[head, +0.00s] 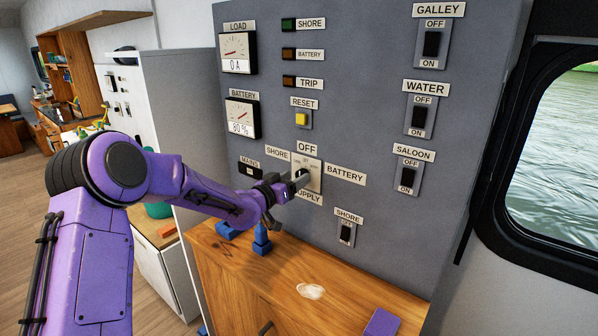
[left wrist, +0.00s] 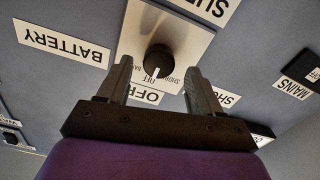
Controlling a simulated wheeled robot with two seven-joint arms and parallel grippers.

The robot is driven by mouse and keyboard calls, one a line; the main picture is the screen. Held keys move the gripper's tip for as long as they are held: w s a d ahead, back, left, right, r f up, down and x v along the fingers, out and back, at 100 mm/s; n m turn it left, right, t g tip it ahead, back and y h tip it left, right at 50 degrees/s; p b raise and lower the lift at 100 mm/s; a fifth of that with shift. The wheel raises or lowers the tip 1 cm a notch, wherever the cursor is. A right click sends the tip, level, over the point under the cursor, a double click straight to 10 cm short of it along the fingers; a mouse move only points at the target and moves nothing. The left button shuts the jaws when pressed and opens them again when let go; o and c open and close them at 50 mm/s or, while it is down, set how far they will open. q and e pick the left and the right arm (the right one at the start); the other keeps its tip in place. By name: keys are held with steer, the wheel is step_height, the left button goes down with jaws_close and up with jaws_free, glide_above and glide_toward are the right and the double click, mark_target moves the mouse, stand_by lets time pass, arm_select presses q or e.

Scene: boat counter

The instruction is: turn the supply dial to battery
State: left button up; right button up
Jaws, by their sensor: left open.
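The supply dial is a black round knob (left wrist: 158,58) on a pale plate (head: 308,170) on the grey panel. In the left wrist view, which is upside down, its white pointer is toward the OFF mark. The BATTERY label (head: 346,174) is right of the dial in the head view and left of it in the left wrist view (left wrist: 62,44). My left gripper (head: 296,184) is open in front of the dial. In the left wrist view its two fingers (left wrist: 158,88) stand either side of the knob, with gaps; contact is not visible. My right gripper is not in view.
Around the dial are the MAINS switch (head: 250,171), the small SHORE switch (head: 346,233) and the yellow RESET button (head: 302,119). The SALOON switch (head: 407,180) is farther right. Below is a wooden counter (head: 270,280) with blue objects (head: 262,240) and a pale patch (head: 310,291).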

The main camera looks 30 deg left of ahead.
arm_select(q)
steer(key=shift+w+d, duration=0.2)
steer(key=shift+w, duration=0.85)
steer(key=c, duration=1.1)
steer(key=shift+o, duration=0.2)
